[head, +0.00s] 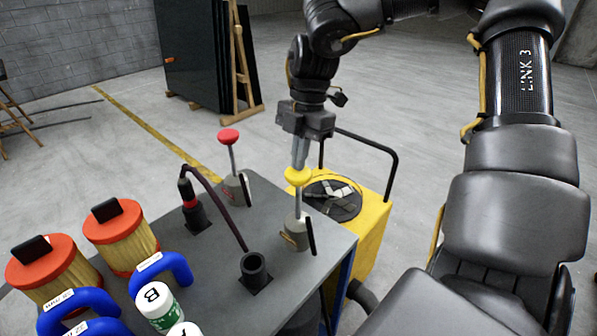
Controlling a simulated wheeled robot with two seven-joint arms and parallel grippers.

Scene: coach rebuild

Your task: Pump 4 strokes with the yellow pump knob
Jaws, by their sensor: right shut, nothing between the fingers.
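The yellow pump knob (298,177) sits on top of a metal rod that rises from a grey pump body (296,234) near the right edge of the dark grey bench top. The knob stands well above the body, with a length of rod showing. My right gripper (299,165) is shut and empty, pointing down directly over the knob. Its fingertips are at the knob's top; whether they touch it I cannot tell. My left gripper is not in view.
A red-knobbed pump (229,137) stands behind on the bench (215,256). A dark hose links two black sockets. Orange-lidded canisters (113,233), blue handles (161,270) and a bottle (159,306) crowd the left front. A yellow cart (372,232) with a black handle stands right.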

